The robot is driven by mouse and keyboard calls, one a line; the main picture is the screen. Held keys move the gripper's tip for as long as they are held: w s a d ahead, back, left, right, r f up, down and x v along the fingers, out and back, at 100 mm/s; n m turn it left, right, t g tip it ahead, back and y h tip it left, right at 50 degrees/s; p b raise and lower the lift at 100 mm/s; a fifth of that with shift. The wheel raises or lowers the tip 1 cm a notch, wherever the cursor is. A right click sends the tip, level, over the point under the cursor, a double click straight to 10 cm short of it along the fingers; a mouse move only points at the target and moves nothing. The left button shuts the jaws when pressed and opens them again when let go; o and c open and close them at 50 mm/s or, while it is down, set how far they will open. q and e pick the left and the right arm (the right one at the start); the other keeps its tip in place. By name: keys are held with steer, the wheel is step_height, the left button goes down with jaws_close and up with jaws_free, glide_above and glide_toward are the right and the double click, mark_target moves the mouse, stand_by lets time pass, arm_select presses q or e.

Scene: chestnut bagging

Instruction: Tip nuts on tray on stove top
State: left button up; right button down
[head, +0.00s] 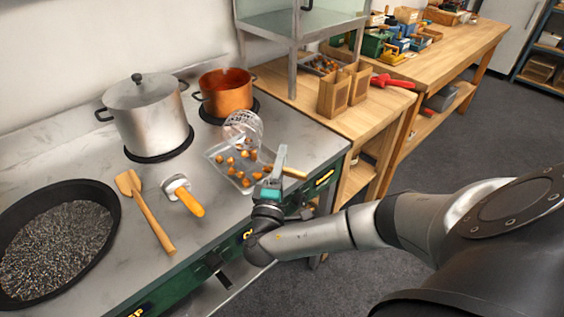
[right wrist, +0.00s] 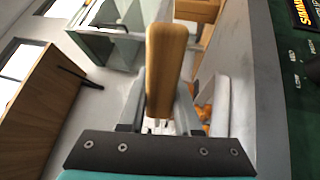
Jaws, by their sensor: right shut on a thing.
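A shallow tray (head: 213,157) lies on the grey stove top at its right front, with several orange-brown nuts (head: 246,169) spread in it. A wire basket (head: 243,127) is tipped over the tray's back part, its mouth toward the nuts. My right gripper (head: 279,168) is at the tray's right side, shut on a wooden handle (head: 290,171). The handle also stands between the jaws in the right wrist view (right wrist: 165,65). The join between handle and basket is hard to make out. My left gripper is not in view.
A lidded steel pot (head: 148,115) and a copper pot (head: 226,93) stand behind the tray. A wooden spatula (head: 147,210), an orange-handled tool (head: 184,196) and a dark pan (head: 55,245) lie to the left.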

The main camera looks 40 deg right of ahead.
steer(key=shift+s+a+f+t+h+b, duration=0.15)
steer(key=shift+f+t+h+b, duration=0.35)
steer(key=shift+b, duration=0.85)
steer(key=shift+s+a+f+t+h+b, duration=0.15)
steer(key=shift+f+t+h+b, duration=0.3)
steer(key=shift+b, duration=0.9)
steer(key=shift+h+b, duration=0.25)
steer(key=shift+b, duration=0.2)
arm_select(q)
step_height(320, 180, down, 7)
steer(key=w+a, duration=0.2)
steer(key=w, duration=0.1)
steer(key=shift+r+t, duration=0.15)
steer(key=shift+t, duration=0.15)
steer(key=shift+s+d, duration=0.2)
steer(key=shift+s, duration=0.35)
